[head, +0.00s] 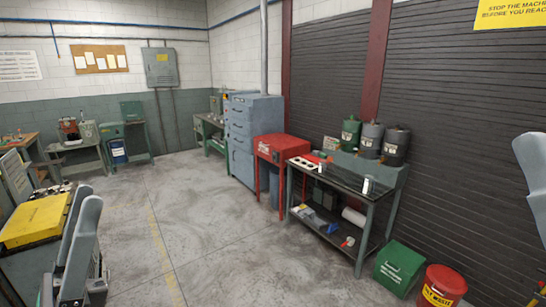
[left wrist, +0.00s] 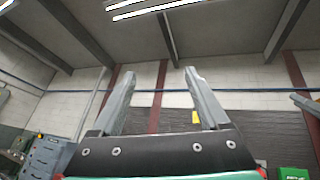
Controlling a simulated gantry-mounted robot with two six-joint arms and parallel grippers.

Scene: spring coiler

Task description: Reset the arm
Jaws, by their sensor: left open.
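My left gripper (head: 85,200) is at the lower left of the head view, its two grey fingers pointing up. In the left wrist view my left gripper (left wrist: 159,75) shows both fingers spread apart with nothing between them. The fingers point up toward the ceiling and the shuttered wall. A grey-blue finger of my right gripper (head: 533,165) shows at the right edge of the head view. The rest of it is out of frame, so its opening cannot be told. No object is seen in either gripper.
A yellow-topped machine (head: 35,221) stands close beside my left gripper. A workbench (head: 345,194) with several canisters, a red cabinet (head: 282,150), a green box (head: 399,266) and a red bucket (head: 442,287) line the right wall. The middle floor (head: 215,225) is clear.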

